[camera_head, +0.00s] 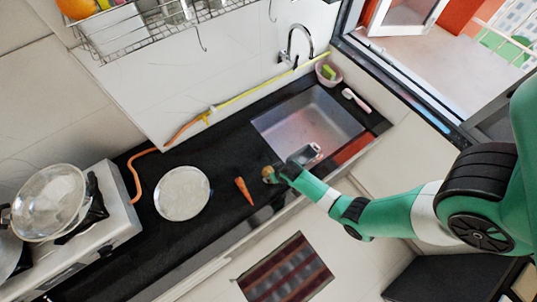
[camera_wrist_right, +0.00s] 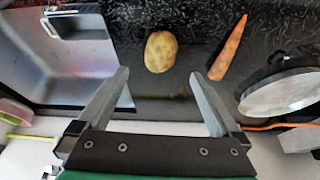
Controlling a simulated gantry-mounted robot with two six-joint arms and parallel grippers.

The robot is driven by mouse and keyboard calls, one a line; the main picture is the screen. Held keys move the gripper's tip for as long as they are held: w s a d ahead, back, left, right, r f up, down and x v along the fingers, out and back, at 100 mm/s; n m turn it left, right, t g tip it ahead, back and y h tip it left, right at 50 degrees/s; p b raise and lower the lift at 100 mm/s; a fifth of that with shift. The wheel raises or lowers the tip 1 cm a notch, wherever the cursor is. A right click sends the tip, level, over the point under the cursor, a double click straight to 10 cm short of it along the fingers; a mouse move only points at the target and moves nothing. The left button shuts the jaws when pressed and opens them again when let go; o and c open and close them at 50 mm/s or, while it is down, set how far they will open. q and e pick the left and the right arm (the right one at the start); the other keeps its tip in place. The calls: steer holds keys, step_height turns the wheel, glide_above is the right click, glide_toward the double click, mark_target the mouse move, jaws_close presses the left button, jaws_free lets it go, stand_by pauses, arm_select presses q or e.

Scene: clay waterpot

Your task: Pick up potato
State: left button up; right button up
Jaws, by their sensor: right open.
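The potato (camera_wrist_right: 160,52) is brown-yellow and lies on the black speckled counter. In the wrist view it is just beyond and between the fingertips of my right gripper (camera_wrist_right: 159,74). The two fingers are spread apart with nothing between them, and they do not touch the potato. In the head view my right gripper (camera_head: 274,174) is at the counter's front, left of the sink, and only a small part of the potato (camera_head: 267,172) shows beside it. My left gripper is not in view.
An orange carrot (camera_head: 244,190) lies close to the potato. A round pale plate or lid (camera_head: 182,193) is farther left, before the stove (camera_head: 110,215). The sink (camera_head: 308,118) is on the right, with a bowl (camera_head: 328,72) behind it. An orange hose (camera_head: 136,175) runs along the wall.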

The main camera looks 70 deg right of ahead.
steer(key=b+x, duration=0.4)
steer(key=x, duration=0.1)
steer(key=shift+a+f, duration=0.1)
steer(key=shift+f, duration=0.1)
steer(key=shift+w+r, duration=0.1)
steer(key=shift+w, duration=0.05)
steer(key=b+x, duration=0.3)
steer(key=x, duration=0.2)
steer(key=shift+b, duration=0.4)
